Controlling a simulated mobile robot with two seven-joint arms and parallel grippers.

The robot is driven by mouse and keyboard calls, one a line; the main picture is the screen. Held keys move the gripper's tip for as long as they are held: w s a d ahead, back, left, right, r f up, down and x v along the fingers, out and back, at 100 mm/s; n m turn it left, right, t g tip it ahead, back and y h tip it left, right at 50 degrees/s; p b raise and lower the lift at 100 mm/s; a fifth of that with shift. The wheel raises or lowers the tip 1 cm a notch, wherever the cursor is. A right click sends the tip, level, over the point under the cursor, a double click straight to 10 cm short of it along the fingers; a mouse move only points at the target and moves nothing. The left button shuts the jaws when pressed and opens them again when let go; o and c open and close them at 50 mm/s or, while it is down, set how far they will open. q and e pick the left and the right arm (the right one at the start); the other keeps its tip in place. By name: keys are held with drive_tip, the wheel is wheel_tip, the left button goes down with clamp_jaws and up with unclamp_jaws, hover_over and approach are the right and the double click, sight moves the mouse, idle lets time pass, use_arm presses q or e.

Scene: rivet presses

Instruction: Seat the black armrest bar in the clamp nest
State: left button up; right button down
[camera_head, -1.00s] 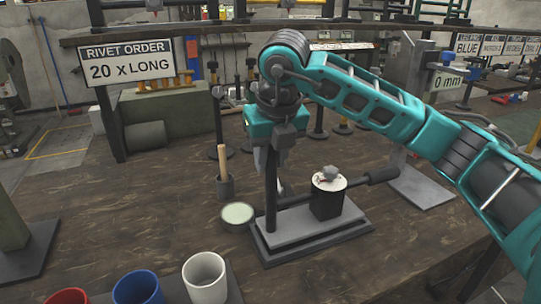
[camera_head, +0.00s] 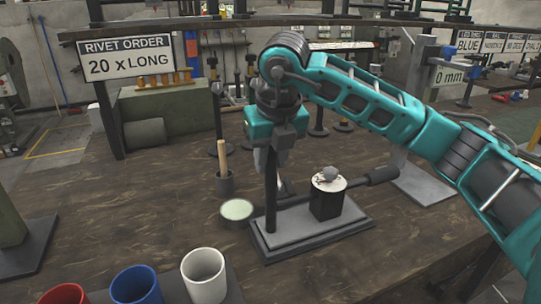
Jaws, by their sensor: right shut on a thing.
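My right gripper (camera_head: 272,160) points down over the left end of the clamp fixture. It is shut on an upright black bar (camera_head: 270,205), which I take to be the armrest bar. The bar's lower end is at the left part of the grey base plate (camera_head: 310,235); I cannot tell whether it touches or is seated. A black block (camera_head: 326,204) with a white round top (camera_head: 329,182) and a grey knob stands on the plate's right part. A dark rod with a thick grip (camera_head: 383,175) runs behind the block. My left gripper is not in view.
A round pale-green dish (camera_head: 237,211) and a dark holder with a wooden handle (camera_head: 224,185) stand left of the fixture. White (camera_head: 204,275), blue (camera_head: 137,286) and red (camera_head: 63,295) cups are at the front. A grey stand (camera_head: 425,188) is at the right. The left tabletop is mostly clear.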

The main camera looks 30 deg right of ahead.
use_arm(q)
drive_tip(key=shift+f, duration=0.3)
use_arm(e)
drive_tip(key=shift+f, duration=0.35)
drive_tip(key=c, duration=0.8)
unclamp_jaws()
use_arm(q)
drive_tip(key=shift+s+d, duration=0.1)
use_arm(e)
drive_tip(key=shift+r, duration=0.15)
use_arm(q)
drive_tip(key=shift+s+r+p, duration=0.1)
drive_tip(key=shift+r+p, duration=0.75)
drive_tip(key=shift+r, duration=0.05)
use_arm(e)
drive_tip(key=v, duration=1.2)
drive_tip(key=shift+s+r, duration=0.15)
drive_tip(key=shift+r, duration=0.1)
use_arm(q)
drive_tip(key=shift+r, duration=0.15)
